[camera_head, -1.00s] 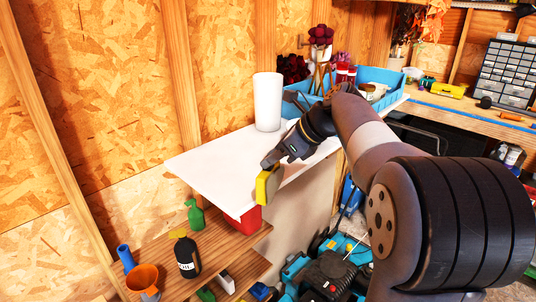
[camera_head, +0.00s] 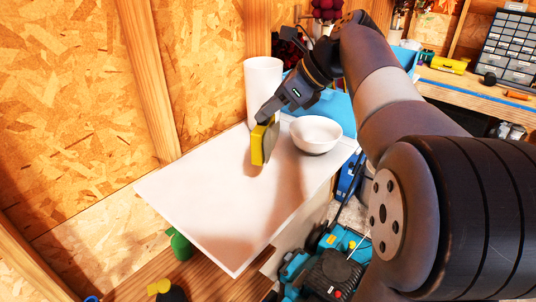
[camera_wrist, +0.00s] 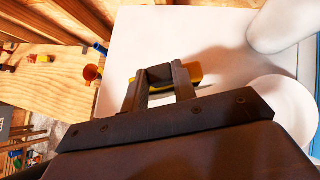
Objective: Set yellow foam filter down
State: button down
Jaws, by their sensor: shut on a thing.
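The yellow foam filter (camera_head: 258,145) is a flat block with a dark side face. It is held upright in my gripper (camera_head: 265,119), over the white shelf top (camera_head: 200,195). In the wrist view my gripper's fingers (camera_wrist: 160,88) are shut on the filter, and a yellow part of it (camera_wrist: 194,73) shows past the fingers. A shadow falls on the white surface near the filter. I cannot tell whether its lower edge touches the surface.
A white paper roll (camera_head: 262,85) stands behind my gripper. A white bowl (camera_head: 316,134) sits just right of the filter. A blue bin (camera_head: 335,103) is behind the bowl. The left and front of the white top are clear. A teal mower (camera_head: 330,265) is below.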

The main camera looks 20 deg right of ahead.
aim_at(269, 144)
notch_tip(269, 144, down, 8)
jog(key=shift+s+f+p, duration=0.15)
jog(key=shift+f+p, duration=0.1)
jog(key=shift+p, duration=0.05)
jog(key=shift+f, duration=0.15)
jog(key=c, duration=1.1)
grip_release()
jog(key=shift+c, duration=0.2)
